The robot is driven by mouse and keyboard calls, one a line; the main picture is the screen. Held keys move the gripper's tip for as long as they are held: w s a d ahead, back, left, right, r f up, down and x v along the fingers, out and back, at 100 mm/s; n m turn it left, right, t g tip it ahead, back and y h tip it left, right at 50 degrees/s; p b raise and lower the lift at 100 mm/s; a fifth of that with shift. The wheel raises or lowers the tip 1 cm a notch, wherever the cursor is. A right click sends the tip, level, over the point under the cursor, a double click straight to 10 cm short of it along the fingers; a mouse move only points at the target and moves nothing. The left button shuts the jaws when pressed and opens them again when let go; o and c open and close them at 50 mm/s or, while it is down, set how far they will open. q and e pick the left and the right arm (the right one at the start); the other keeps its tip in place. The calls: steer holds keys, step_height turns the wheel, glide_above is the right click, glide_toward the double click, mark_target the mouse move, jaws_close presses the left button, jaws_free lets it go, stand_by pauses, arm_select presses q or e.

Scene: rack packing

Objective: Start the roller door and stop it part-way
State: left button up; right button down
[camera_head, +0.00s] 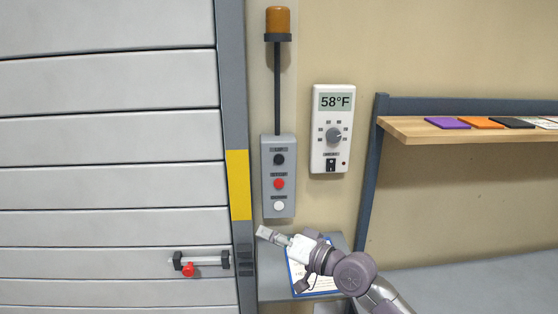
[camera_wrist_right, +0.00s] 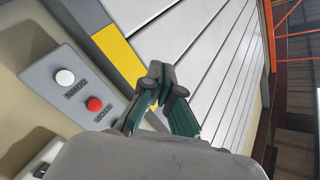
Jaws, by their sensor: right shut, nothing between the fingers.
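The roller door (camera_head: 110,134) fills the left of the head view, with pale slats and a handle with a red knob (camera_head: 188,269) low down. Its slats also show in the wrist view (camera_wrist_right: 215,55). The grey control box (camera_head: 267,207) on the wall has a black button (camera_head: 279,159) at the top, a red button (camera_head: 279,183) and a white button (camera_head: 279,206). The wrist view shows the red button (camera_wrist_right: 94,104) and white button (camera_wrist_right: 65,77). My right gripper (camera_head: 264,232) is shut and empty, just below the box, apart from the buttons. My left gripper is out of view.
An amber beacon (camera_head: 278,22) stands on a pole above the box. A thermostat (camera_head: 332,129) reading 58°F is to its right. A wooden shelf (camera_head: 420,131) with coloured pieces is further right. A clipboard (camera_head: 296,274) lies on a grey surface behind my right arm.

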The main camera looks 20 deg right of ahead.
mark_target(279, 159)
steer(key=w+d+r+m+t, duration=0.3)
steer(key=d+r, duration=0.3)
steer(key=r, duration=0.3)
steer(key=shift+w+r, duration=0.3)
steer(key=shift+w, duration=0.5)
steer(key=w+d+b, duration=0.2)
steer(key=w+b, duration=0.6)
steer(key=b, duration=0.1)
steer(key=shift+w, duration=0.25)
stand_by(0.4)
